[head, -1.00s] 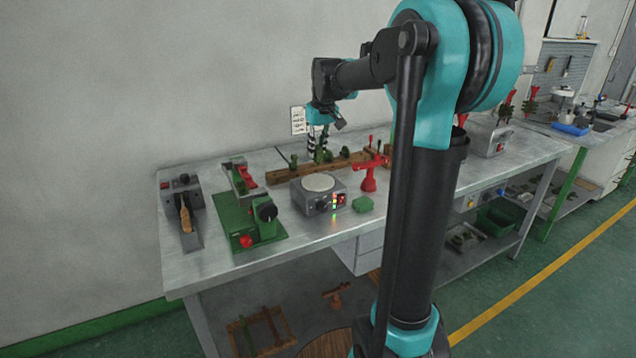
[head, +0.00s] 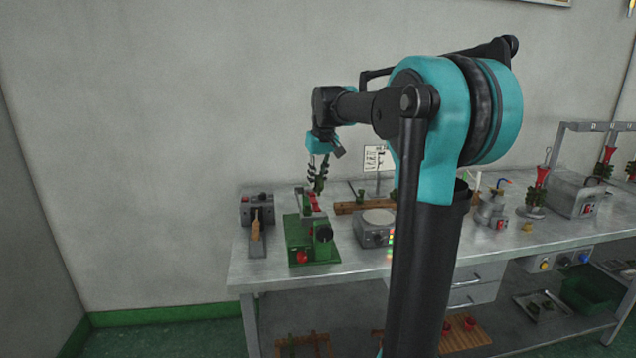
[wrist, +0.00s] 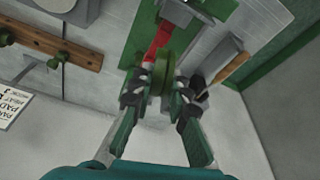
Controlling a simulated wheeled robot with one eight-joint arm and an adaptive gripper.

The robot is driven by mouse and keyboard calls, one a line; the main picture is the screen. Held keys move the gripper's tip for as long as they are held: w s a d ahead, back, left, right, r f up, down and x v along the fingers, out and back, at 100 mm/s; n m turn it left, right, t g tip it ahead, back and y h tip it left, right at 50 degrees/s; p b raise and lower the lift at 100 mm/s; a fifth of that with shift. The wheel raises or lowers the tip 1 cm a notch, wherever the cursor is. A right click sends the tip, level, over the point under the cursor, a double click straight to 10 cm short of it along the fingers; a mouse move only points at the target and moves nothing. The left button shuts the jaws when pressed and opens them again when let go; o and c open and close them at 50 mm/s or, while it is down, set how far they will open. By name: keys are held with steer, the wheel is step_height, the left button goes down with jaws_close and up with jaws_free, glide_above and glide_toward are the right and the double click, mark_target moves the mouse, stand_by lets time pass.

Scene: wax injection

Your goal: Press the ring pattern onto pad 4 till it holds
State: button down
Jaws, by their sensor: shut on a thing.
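My gripper (head: 318,178) is shut on a dark green wax piece, which I take to be the ring pattern (wrist: 161,76). The pattern sits upright between the fingertips in the wrist view, and its lower part is partly hidden by them. In the head view it is small and hangs above the rear of the green press (head: 312,243). A red clamp part (wrist: 158,38) lies just beyond the pattern in the wrist view. I cannot tell whether they touch. I cannot make out a number for pad 4.
A wooden rail (head: 352,207) with green pieces lies right of the press, behind a grey hotplate unit (head: 374,232). A grey tool with a wooden handle (head: 256,222) stands left. A printed card (head: 375,158) stands behind. Wall is close at the back.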

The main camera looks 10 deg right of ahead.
mark_target(316, 189)
steer(key=shift+a+f, duration=0.2)
steer(key=shift+f, duration=1.75)
steer(key=shift+f, duration=0.5)
stand_by(1.5)
steer(key=c, duration=1.4)
jaws_free()
steer(key=shift+o, duration=0.3)
steer(key=o, duration=0.5)
